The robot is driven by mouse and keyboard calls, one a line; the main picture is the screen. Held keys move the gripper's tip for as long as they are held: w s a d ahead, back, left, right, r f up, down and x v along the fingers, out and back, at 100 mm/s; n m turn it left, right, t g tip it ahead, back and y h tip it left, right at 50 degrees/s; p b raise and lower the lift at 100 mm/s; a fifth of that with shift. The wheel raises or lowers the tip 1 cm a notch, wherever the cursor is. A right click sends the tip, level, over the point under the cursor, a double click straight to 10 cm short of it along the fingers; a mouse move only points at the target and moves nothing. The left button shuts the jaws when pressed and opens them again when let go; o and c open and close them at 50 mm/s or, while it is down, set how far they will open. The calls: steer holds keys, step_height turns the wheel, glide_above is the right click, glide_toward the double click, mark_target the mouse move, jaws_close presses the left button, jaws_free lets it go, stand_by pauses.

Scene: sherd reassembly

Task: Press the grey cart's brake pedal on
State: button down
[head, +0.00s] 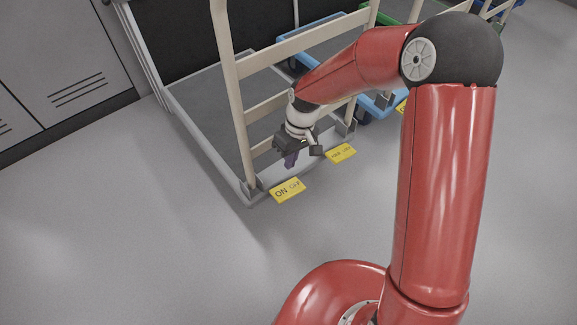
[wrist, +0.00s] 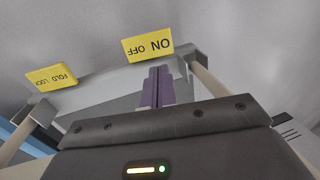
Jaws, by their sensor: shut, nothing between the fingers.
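The grey cart (head: 205,125) has a grey deck and a cream tube handle at its near end. A yellow pedal marked ON and OFF (head: 287,190) sticks out from the cart's near end rail, and it also shows in the wrist view (wrist: 148,46). My gripper (head: 290,163) is shut and empty, its purple fingers pointing down beside the handle, close to this pedal. In the wrist view the fingertips (wrist: 158,68) lie just short of the pedal's edge, towards the ON side. Their height above it is hard to tell.
A second yellow plate marked FOLD LOCK (head: 341,153) sits right of the pedal on the same rail. A blue cart (head: 375,105) and a green one (head: 388,40) stand beyond. Grey lockers (head: 65,55) are at the left. The floor in front is clear.

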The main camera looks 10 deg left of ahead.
mark_target(277, 196)
steer(key=b+x, duration=0.2)
steer(key=x, duration=1)
steer(key=shift+s+a+f+b, duration=0.65)
steer(key=shift+s+f+b, duration=0.05)
steer(key=shift+s+f, duration=0.15)
steer(key=shift+r, duration=0.1)
steer(key=p+v, duration=0.1)
steer(key=v, duration=0.6)
steer(key=shift+r+p, duration=0.15)
steer(key=shift+p, duration=0.25)
steer(key=shift+r, duration=0.35)
steer(key=shift+w, duration=0.1)
